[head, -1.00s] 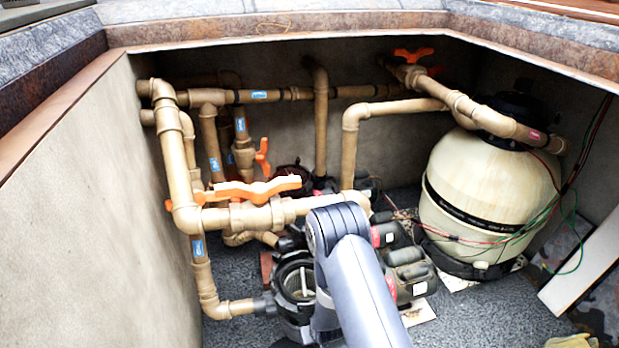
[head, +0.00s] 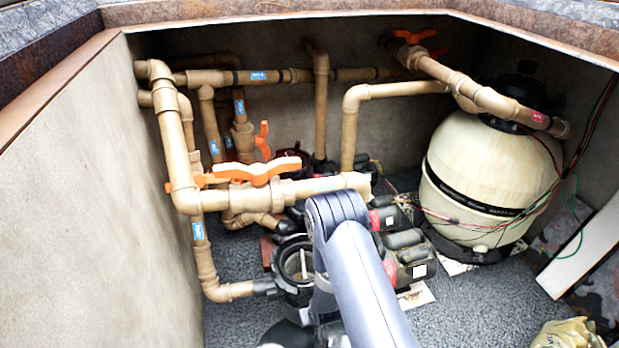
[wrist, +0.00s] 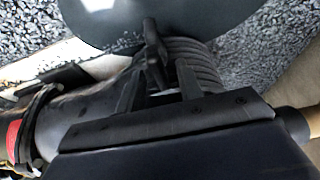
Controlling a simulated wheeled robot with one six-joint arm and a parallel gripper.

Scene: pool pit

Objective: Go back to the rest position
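My gripper (wrist: 157,85) shows in the wrist view with its two dark fingers spread apart. A black T-shaped part (wrist: 152,50) shows between and beyond the fingers. I see no clear contact with it. A ribbed dark pump body (wrist: 188,58) lies behind. In the head view my arm reaches in from the bottom centre, over the pump area, and the gripper itself is hidden.
Tan pipes (head: 178,165) with an orange-handled valve (head: 255,172) stand left of my arm. The pump pot (head: 295,270) is close beside the arm. A large filter tank (head: 480,175) stands right. A yellow bag (head: 567,334) lies lower right. Gravel floor shows between.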

